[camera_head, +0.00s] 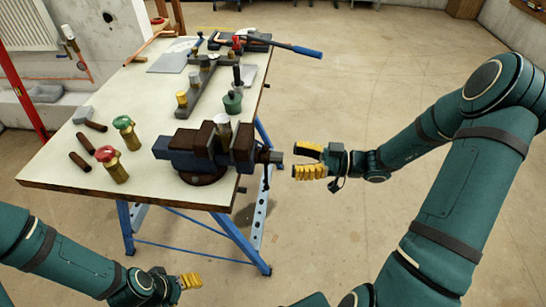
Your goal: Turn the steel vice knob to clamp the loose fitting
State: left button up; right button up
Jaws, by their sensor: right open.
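The blue vice (178,158) is mounted at the near right corner of the workbench. The steel vice knob (277,158) sticks out to the right, past the bench edge. My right gripper (296,161) is open, its yellow-padded fingers one above the other, just right of the knob. It appears apart from the knob, with nothing between its fingers. My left gripper (192,281) is low in front of the bench, away from the vice; its opening is unclear.
On the workbench (125,95), a green-topped valve (125,132), a red-topped valve (110,163) and several brown pipe pieces lie left of the vice. A dark green object (232,103) and a rail with brass fittings stand behind it. The floor at right is clear.

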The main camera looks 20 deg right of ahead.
aim_at(279, 158)
jog(key=shift+a, duration=0.1)
jog(key=shift+x, duration=2.45)
jog(key=shift+o, duration=0.2)
